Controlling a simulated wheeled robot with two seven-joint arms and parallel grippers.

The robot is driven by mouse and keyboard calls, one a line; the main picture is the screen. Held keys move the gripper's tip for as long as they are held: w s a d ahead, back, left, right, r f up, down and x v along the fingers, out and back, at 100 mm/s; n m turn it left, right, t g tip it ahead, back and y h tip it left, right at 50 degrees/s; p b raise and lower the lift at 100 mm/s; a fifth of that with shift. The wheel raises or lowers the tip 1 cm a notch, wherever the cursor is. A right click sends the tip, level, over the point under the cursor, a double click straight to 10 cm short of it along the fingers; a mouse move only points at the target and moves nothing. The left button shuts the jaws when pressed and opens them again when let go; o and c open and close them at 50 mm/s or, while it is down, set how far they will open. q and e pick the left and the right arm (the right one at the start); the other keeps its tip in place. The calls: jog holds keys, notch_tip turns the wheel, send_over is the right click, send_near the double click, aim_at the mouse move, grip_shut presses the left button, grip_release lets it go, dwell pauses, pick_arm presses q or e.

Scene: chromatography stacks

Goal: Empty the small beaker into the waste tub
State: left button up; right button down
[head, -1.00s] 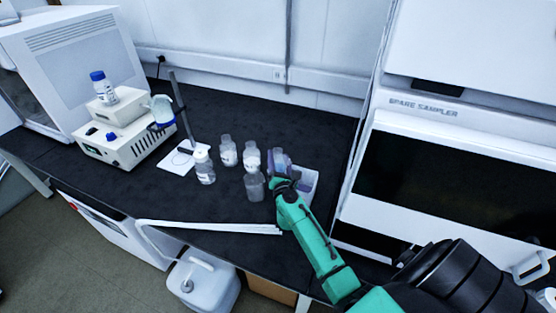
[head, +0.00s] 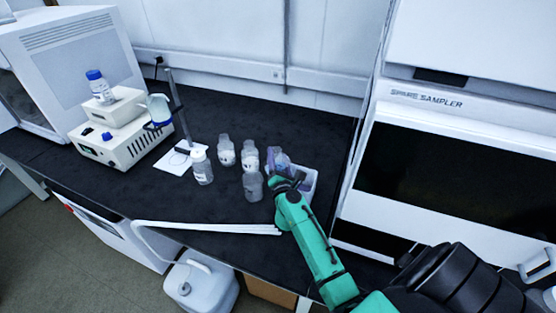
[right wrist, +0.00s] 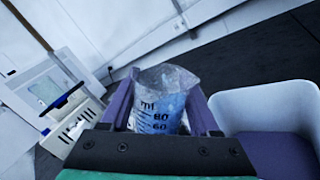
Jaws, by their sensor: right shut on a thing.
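My right gripper (head: 279,163) is shut on the small beaker (right wrist: 161,100). The beaker is clear with dark graduation marks and a bluish tint inside; how much liquid it holds I cannot tell. Its rim stands above the purple fingers, and it looks close to upright. In the head view the beaker (head: 282,161) is partly hidden by the gripper. The white waste tub (head: 309,183) lies just right of the gripper, partly hidden by it. In the right wrist view the tub (right wrist: 268,104) is close on the right, apart from the beaker. My left gripper is out of view.
Several bottles, among them a clear one (head: 252,187), stand just left of the gripper. A stirrer box (head: 118,142) and a stand with a white pad (head: 176,161) are further left. The spare sampler (head: 450,170) blocks the right side. The back of the black bench is clear.

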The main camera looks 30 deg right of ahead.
dwell(0.3)
jog(key=shift+f+m+b, duration=0.15)
jog(key=shift+m+b, duration=0.35)
jog(key=shift+m, duration=0.1)
jog(key=shift+m+b, duration=0.4)
jog(key=shift+m, duration=0.1)
jog(key=shift+m+h, duration=0.3)
jog(key=shift+h, duration=0.1)
